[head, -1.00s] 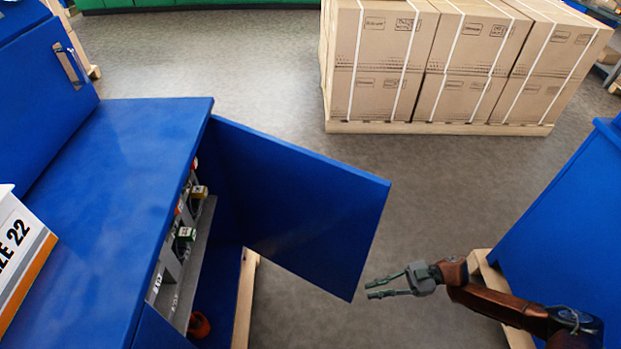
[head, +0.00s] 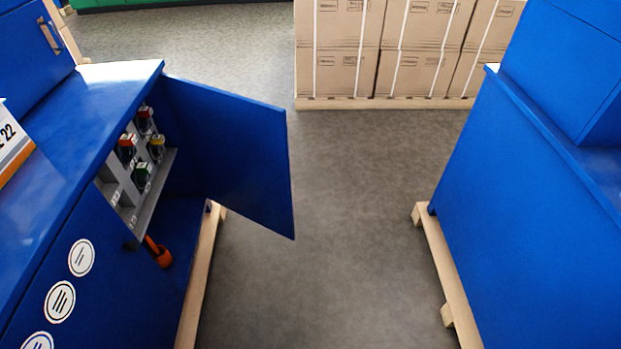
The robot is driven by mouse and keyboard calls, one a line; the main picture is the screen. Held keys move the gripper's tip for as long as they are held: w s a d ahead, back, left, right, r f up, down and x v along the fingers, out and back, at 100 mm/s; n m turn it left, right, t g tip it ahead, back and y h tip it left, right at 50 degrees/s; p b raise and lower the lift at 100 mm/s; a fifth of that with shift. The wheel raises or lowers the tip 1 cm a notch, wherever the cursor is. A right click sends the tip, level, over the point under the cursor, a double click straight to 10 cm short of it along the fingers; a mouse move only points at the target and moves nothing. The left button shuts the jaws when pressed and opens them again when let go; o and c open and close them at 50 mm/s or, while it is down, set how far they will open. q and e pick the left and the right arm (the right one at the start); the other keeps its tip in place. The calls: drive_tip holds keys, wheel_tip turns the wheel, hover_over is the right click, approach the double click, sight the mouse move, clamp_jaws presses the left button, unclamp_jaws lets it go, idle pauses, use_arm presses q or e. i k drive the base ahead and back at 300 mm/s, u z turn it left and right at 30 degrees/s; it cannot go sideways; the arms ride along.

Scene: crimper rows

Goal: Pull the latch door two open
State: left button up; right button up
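A blue cabinet (head: 110,100) stands at the left. Its blue door (head: 235,155) hangs open at the far end and sticks out into the aisle. Inside the opening is a grey shelf (head: 155,190) with several small red, yellow and green parts, and an orange item (head: 158,252) sits below it. On the nearer blue front (head: 120,290) are round white labels (head: 60,300) with stripe marks. This nearer front looks closed. I cannot tell for certain which door is number two. Neither of my grippers is in view.
Another blue cabinet (head: 520,200) on a wooden base (head: 445,270) lines the right side. Strapped cardboard boxes (head: 390,50) on a pallet stand at the back. The grey floor (head: 340,230) between the cabinets is clear.

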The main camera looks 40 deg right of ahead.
sight(238, 145)
drive_tip(key=k, duration=0.3)
drive_tip(key=z, duration=1.15)
drive_tip(key=i, duration=2.35)
